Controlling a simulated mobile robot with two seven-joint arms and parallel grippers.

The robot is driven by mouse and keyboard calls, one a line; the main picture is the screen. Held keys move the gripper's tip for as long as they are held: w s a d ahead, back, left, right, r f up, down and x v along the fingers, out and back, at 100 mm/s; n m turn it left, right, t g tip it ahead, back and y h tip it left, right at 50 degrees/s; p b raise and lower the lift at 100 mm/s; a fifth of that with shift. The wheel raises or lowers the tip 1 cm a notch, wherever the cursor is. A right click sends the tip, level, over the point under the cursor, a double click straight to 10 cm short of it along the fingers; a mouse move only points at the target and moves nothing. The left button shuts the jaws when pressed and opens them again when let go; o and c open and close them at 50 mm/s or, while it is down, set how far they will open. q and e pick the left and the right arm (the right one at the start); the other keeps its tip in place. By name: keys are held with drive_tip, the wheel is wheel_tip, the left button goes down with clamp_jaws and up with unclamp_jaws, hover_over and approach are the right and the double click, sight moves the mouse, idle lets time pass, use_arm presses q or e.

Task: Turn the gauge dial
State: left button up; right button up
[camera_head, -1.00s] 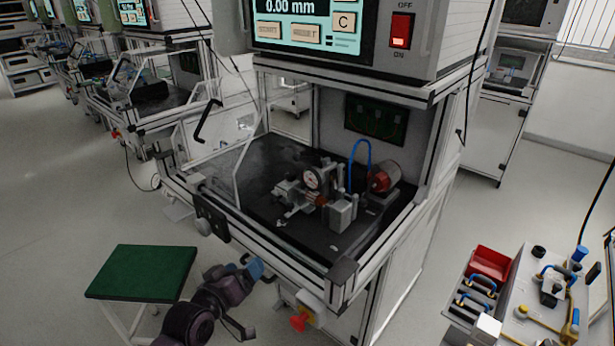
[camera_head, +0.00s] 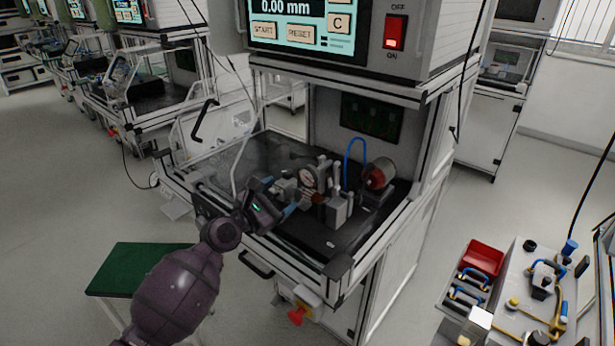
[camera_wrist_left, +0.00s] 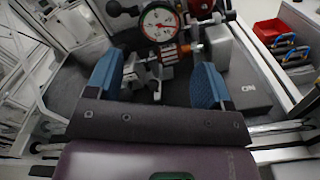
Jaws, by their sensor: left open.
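The gauge dial (camera_head: 307,177) is a small round white face with a dark rim, mounted on a fixture inside the test bench. In the left wrist view the gauge dial (camera_wrist_left: 160,23) faces me at the top, with red and green marks and a needle. My left gripper (camera_head: 282,199) is at the bench's front opening, in front of and below the dial. In the wrist view its blue fingers (camera_wrist_left: 157,78) are wide apart with nothing held between them. The dial lies beyond the fingertips, apart from them. My right gripper is not in view.
The fixture has a metal block (camera_head: 337,212), a blue hose (camera_head: 349,150) and a red-faced cylinder (camera_head: 377,176) beside the dial. The bench's front rail (camera_head: 290,254) runs below my arm. A green-topped stool (camera_head: 135,262) stands at left. A cart with a red bin (camera_head: 484,258) stands at right.

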sight(306, 178)
use_arm(q)
drive_tip(key=b+x, duration=0.2)
drive_tip(key=x, duration=0.8)
drive_tip(key=shift+f, duration=0.15)
drive_tip(key=shift+w+d, duration=0.15)
drive_tip(key=shift+w, duration=0.1)
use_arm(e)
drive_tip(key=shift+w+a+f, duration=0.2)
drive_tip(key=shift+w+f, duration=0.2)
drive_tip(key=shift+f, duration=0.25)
use_arm(q)
drive_tip(key=shift+c, duration=0.3)
